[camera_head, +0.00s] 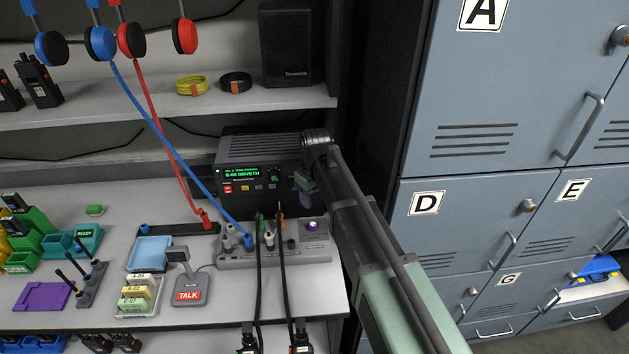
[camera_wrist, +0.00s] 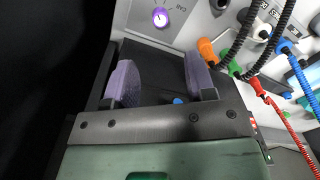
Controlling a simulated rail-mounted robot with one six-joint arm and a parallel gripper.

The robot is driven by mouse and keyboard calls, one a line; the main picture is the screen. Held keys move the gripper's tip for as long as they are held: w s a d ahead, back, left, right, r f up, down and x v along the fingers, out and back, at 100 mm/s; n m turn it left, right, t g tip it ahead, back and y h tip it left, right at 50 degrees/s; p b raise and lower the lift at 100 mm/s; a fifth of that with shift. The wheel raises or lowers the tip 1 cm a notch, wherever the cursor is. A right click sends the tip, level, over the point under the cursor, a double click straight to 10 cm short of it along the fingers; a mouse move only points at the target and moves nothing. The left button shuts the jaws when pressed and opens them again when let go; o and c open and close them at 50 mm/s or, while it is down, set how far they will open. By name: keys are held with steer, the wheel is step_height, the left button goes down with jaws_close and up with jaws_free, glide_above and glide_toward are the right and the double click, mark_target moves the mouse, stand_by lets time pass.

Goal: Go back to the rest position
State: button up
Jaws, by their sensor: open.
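My gripper (camera_wrist: 161,72) is open, its two purple pads apart with nothing held between them. Between and beyond the pads the wrist view shows a dark surface and the edge of a grey panel with a lit purple knob (camera_wrist: 160,17). In the head view my gripper (camera_head: 304,182) is small and partly hidden by my own wrist, in front of the right end of the black radio unit (camera_head: 262,150). It hangs above the right part of the grey jack panel (camera_head: 275,258). I cannot tell its exact height over the panel.
Red (camera_head: 160,125) and blue (camera_head: 165,135) cables run from hanging headsets to the desk, left of my gripper. Black cables (camera_head: 284,290) hang over the desk's front. Blue lockers (camera_head: 480,130) stand to the right, behind my arm. A talk microphone (camera_head: 189,289) stands left of the panel.

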steer(key=s+d+r+m+p, duration=0.1)
steer(key=s+d+m, duration=0.2)
steer(key=s+d, duration=0.35)
steer(key=s+d+r+m+p, duration=0.15)
steer(key=s+d, duration=0.25)
steer(key=s, duration=0.6)
steer(key=s+d+f+m+b, duration=0.2)
steer(key=s+d+m, duration=0.1)
steer(key=d, duration=0.5)
steer(key=shift+s+f+m, duration=0.2)
steer(key=shift+f+m, duration=0.05)
steer(key=shift+m, duration=0.1)
